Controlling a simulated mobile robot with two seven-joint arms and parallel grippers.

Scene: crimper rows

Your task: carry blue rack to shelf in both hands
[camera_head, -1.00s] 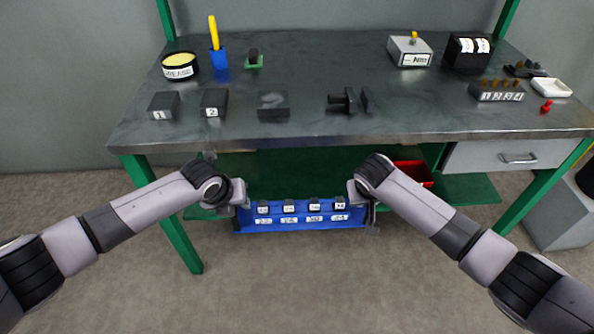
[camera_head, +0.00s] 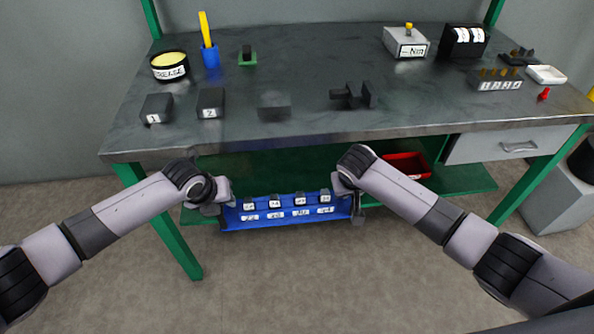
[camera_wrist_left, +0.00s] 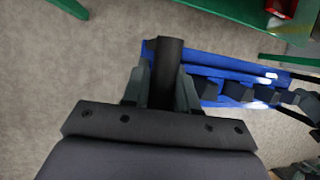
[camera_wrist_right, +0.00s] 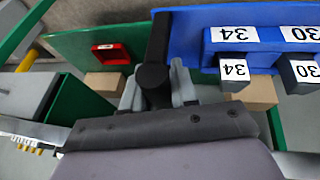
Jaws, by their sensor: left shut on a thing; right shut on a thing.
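The blue rack (camera_head: 288,221) hangs low in front of the bench, with a row of dark numbered blocks in it and white number labels on its front. In the head view its right end sits slightly higher than its left. My left gripper (camera_head: 228,203) is shut on the dark handle at its left end, also seen in the left wrist view (camera_wrist_left: 161,85). My right gripper (camera_head: 352,200) is shut on the handle at its right end, also seen in the right wrist view (camera_wrist_right: 154,85). The green shelf (camera_head: 465,180) lies under the bench top, behind the rack.
The dark bench top (camera_head: 330,70) overhangs the shelf and carries several tools and blocks. A red bin (camera_head: 405,165) sits on the shelf to the right of the rack. Cardboard pieces (camera_wrist_right: 255,92) show in the right wrist view. A drawer (camera_head: 510,146) hangs at right; green legs flank the shelf.

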